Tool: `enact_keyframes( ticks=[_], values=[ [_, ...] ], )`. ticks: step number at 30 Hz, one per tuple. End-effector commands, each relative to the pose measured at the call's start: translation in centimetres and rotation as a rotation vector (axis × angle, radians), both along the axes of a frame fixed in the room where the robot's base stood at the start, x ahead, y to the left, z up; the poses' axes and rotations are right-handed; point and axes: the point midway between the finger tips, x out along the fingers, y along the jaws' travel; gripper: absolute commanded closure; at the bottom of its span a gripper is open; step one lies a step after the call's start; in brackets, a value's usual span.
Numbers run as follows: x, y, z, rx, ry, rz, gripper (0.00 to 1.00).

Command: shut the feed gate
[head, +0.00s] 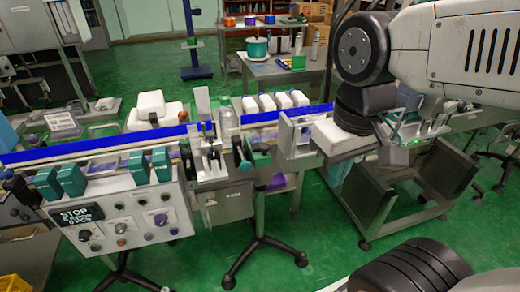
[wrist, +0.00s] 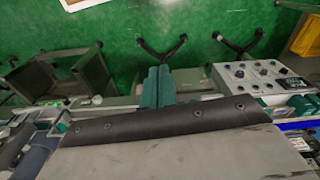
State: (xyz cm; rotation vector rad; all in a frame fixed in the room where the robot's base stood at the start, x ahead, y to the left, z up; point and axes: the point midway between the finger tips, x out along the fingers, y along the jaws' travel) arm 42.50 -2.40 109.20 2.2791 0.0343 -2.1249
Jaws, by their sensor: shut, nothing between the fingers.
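I cannot tell for certain which part is the feed gate. An upright pale plate (head: 203,103) stands at the conveyor, left of a clear bottle, in the head view. Near it are small dark upright parts (head: 211,145) and a dark and teal part (head: 250,155) on the front side. My gripper (head: 395,155) hangs below my black wrist at the right, beyond the conveyor's right end and apart from these parts; its tips are hard to make out.
The control panel (head: 122,220) with its STOP sign stands front left; it also shows in the wrist view (wrist: 262,80). White blocks (head: 283,101) line the belt behind blue rails. A white box-like part (head: 340,135) sits left of my gripper. An open metal bin (head: 370,195) stands below.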

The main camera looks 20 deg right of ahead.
Motion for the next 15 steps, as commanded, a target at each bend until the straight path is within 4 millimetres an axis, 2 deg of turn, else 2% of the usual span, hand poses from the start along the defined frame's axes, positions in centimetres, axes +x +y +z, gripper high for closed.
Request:
enact_keyframes(
  ticks=[5,11,15],
  values=[
    [2.8,1.1,-0.8,-0.032,0.069,0.148,1.0],
    [7.8,2.6,-1.8,-0.096,0.092,0.647,1.0],
    [11.4,3.9,-2.6,-0.147,0.099,1.075,1.0]
  ],
)
